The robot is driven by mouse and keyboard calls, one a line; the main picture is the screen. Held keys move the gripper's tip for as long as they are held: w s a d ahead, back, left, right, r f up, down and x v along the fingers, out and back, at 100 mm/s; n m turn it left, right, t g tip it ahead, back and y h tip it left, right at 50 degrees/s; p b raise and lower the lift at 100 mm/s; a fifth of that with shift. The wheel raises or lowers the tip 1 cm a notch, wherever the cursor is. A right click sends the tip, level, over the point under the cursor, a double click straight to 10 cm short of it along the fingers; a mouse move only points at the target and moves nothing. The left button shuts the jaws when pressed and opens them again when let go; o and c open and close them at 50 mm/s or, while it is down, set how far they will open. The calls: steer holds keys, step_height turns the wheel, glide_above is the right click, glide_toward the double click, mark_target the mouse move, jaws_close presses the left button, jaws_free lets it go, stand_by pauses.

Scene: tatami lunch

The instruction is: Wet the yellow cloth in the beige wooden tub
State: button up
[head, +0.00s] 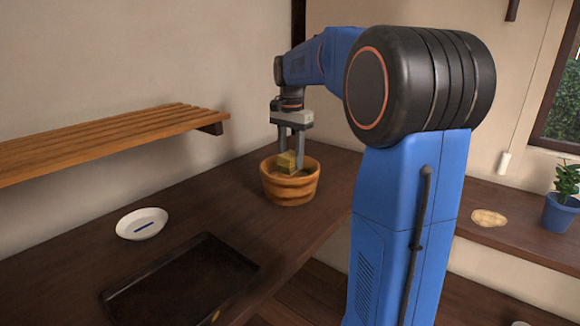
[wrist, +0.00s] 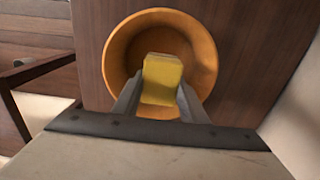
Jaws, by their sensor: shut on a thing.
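The beige wooden tub (head: 290,190) stands on the dark wooden counter near the wall corner. My gripper (head: 291,160) points down into the tub's mouth and is shut on the yellow cloth (head: 287,160). In the wrist view the folded cloth (wrist: 162,80) sits between the two fingers of my gripper (wrist: 161,100), inside the outline of the round tub (wrist: 118,45). In the head view the cloth is around rim height, its lower part hidden by the near wall. I cannot tell whether it touches water or the tub's bottom.
A white dish (head: 142,224) with a dark blue mark and a black tray (head: 180,285) lie on the counter (head: 220,210) at the left. A slatted shelf (head: 110,140) juts from the wall above.

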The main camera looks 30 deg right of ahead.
mark_target(291, 154)
steer(key=shift+r, duration=2.85)
steer(key=shift+r, duration=2)
